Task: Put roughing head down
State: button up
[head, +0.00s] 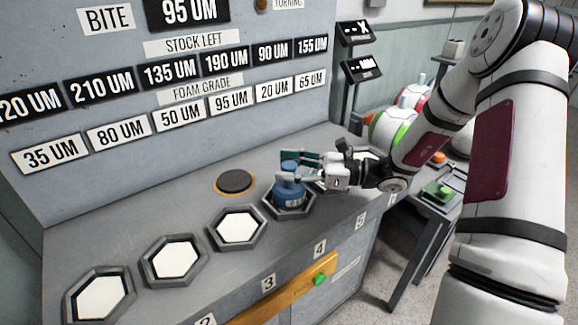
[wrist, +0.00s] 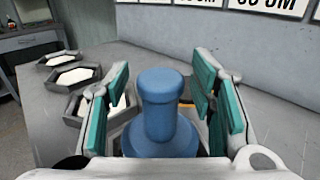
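The blue roughing head (head: 289,194) stands upright in the hexagonal holder (head: 309,208) above the number 4 label. Its lower part is within the holder's rim. My gripper (head: 298,167) is at its upper part, reaching in from the right. In the wrist view the roughing head (wrist: 163,120) stands between my two teal-padded fingers. The fingers are spread, with a visible gap on each side of its narrow top. Its base is hidden behind the gripper body in that view.
Empty hexagonal holders with white floors, such as one (head: 238,228), line the bench to the left; others lie right, partly behind my gripper. A dark round disc (head: 235,182) is set behind the row. A labelled panel (head: 150,130) rises at the back. A yellow bar (head: 285,292) with a green button runs along the front.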

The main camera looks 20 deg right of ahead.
jog(key=shift+r, duration=0.1)
jog(key=shift+d, duration=0.2)
jog(key=v, duration=1.1)
jog(key=s+a+r+n+g+h, duration=0.6)
jog(key=s+a+n+g, duration=0.3)
jog(key=s+a+n, duration=0.25)
jog(key=s+r+n+t+h, duration=0.1)
jog(key=s+r+n+h, duration=0.1)
jog(key=s+n+h, duration=0.3)
jog(key=s+d+r+n+t+h, duration=0.1)
jog(key=s+n+h, duration=0.4)
jog(key=s, duration=0.5)
jog(key=shift+s+d+r+n+t, duration=0.35)
jog(key=shift+r+n+t, duration=0.3)
jog(key=shift+n+t, duration=0.25)
